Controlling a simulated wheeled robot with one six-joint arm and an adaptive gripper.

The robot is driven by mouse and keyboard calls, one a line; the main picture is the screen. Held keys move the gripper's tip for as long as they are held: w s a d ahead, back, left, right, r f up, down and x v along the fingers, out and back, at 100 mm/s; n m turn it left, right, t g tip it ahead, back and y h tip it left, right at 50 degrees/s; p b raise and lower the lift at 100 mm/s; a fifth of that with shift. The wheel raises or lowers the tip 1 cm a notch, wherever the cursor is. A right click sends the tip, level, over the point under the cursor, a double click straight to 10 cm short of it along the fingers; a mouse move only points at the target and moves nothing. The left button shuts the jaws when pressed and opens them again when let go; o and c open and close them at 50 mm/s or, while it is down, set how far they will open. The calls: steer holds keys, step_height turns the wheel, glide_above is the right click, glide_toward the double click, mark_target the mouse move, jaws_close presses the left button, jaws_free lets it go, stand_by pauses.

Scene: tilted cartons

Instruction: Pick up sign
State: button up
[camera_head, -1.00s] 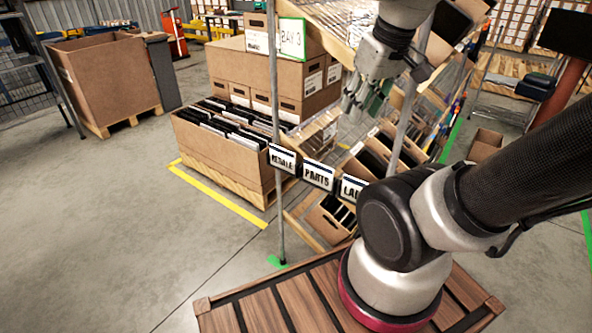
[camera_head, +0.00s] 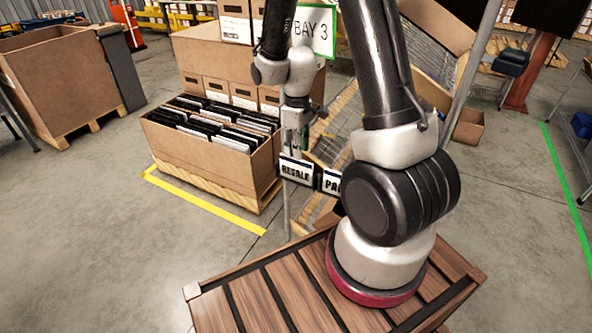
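A dark-framed white sign reading RESALE (camera_head: 296,170) hangs at the front of the rack, beside the upright pole. A second sign (camera_head: 331,182), its text starting with "PA", is to its right and partly hidden by my arm. A white sign with a green border reading BAY 3 (camera_head: 318,30) stands higher up by the stacked cartons, partly covered by my arm. My gripper (camera_head: 293,148) points down just above the RESALE sign's top edge. Its fingers are small here, and I cannot tell whether they are open or touching the sign.
An open carton of dark and white items (camera_head: 205,160) sits on a pallet left of the signs. A large bin (camera_head: 65,85) stands at far left. Yellow floor tape (camera_head: 205,202) marks the carton's front. Grey floor at left is clear.

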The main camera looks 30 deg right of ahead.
mark_target(296, 170)
step_height(296, 170, down, 5)
steer(key=shift+a+f, duration=0.1)
steer(key=shift+a, duration=0.05)
jaws_close()
